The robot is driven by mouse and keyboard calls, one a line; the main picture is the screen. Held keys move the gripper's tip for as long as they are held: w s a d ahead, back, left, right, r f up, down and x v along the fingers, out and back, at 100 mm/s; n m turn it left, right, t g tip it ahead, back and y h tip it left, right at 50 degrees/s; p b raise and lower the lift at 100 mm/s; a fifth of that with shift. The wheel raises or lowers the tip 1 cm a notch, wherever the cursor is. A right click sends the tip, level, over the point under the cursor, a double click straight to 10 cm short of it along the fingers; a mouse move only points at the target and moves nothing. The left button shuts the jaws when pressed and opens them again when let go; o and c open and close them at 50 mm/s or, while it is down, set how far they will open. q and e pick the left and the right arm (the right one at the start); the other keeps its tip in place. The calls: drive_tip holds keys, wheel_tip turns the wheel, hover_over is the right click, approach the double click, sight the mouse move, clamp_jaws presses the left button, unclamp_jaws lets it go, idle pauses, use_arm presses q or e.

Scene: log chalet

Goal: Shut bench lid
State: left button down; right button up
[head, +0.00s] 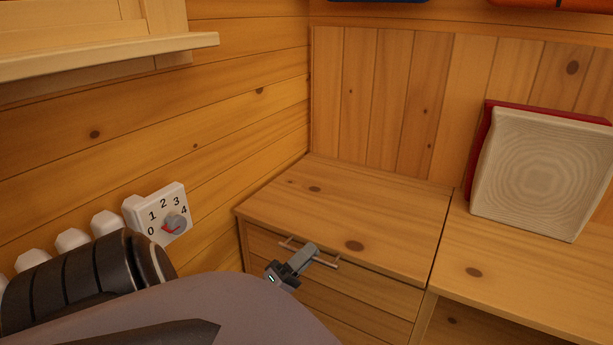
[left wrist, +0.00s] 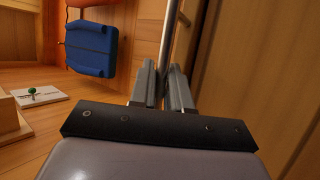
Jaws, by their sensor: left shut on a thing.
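The wooden bench lid (head: 350,215) lies flat over the left part of the bench, against the plank backrest in the corner. A thin metal bar handle (head: 289,244) is on the bench front, just under the lid's front edge. My left gripper (head: 311,252) is shut on this handle. In the left wrist view the metal handle bar (left wrist: 171,40) runs up between the two fingers of my left gripper (left wrist: 165,72). The right gripper is not in view.
A cream and red cushion (head: 545,175) leans on the bench's right part (head: 530,270). A white dial (head: 160,215) and radiator stand at the left wall. A shelf (head: 110,58) juts out above. The wrist view shows a blue cushioned thing (left wrist: 90,48) and a white board (left wrist: 38,97).

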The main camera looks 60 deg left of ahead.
use_arm(q)
drive_tip(key=shift+f, duration=0.4)
drive_tip(key=c, duration=1.2)
unclamp_jaws()
drive_tip(key=shift+o, duration=0.2)
drive_tip(key=v, duration=0.7)
drive_tip(key=shift+s, duration=0.15)
